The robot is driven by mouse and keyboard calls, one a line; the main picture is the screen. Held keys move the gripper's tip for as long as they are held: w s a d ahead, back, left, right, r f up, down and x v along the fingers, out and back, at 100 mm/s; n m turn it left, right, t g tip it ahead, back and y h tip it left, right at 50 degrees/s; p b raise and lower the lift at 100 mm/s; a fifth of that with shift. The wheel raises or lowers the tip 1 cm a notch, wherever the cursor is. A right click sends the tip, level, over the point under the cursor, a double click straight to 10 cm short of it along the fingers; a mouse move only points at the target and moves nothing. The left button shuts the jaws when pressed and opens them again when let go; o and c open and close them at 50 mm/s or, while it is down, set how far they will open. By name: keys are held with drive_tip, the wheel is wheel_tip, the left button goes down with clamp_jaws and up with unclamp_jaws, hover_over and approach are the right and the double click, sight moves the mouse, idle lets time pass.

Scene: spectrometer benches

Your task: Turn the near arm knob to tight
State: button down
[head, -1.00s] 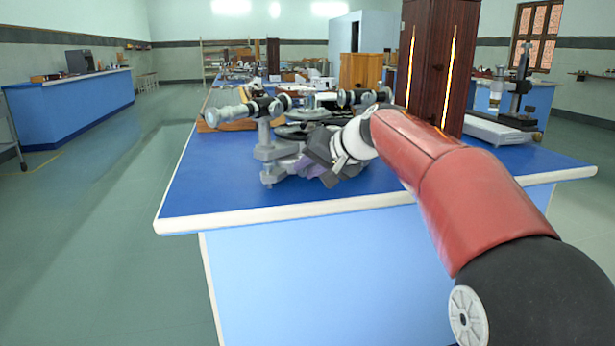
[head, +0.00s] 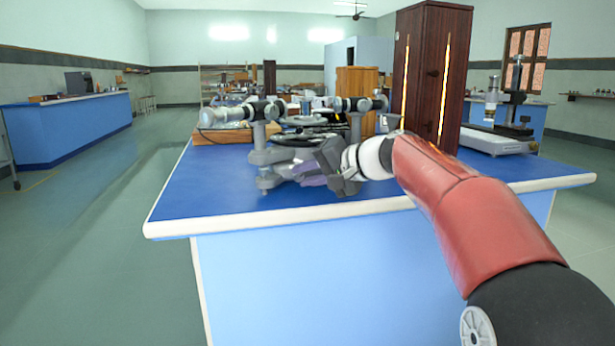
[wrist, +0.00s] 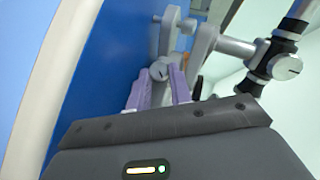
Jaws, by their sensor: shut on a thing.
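The spectrometer (head: 262,155) stands on the near part of the blue-topped bench, grey with black-and-silver tubes. Its tube and post also show in the wrist view (wrist: 238,46). My gripper (head: 306,174) reaches in from the right, low beside the instrument's base. In the wrist view the purple-padded fingers of my gripper (wrist: 160,88) stand either side of a small round silver knob (wrist: 159,69) and are shut on it. The fingers hide part of the knob. In the head view my gripper hides the knob, and its degree of tightness cannot be read.
The blue bench top (head: 205,190) is clear at its near left, with a pale edge (head: 300,213) in front. A tall dark wooden cabinet (head: 432,75) stands behind my arm. Another instrument (head: 500,125) stands at the right.

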drive_tip(key=c, duration=1.3)
unclamp_jaws()
drive_tip(key=shift+o, duration=0.2)
drive_tip(key=shift+d, duration=0.1)
drive_tip(key=v, duration=0.7)
drive_tip(key=shift+s+d+r, duration=0.15)
drive_tip(key=shift+s+d, duration=0.1)
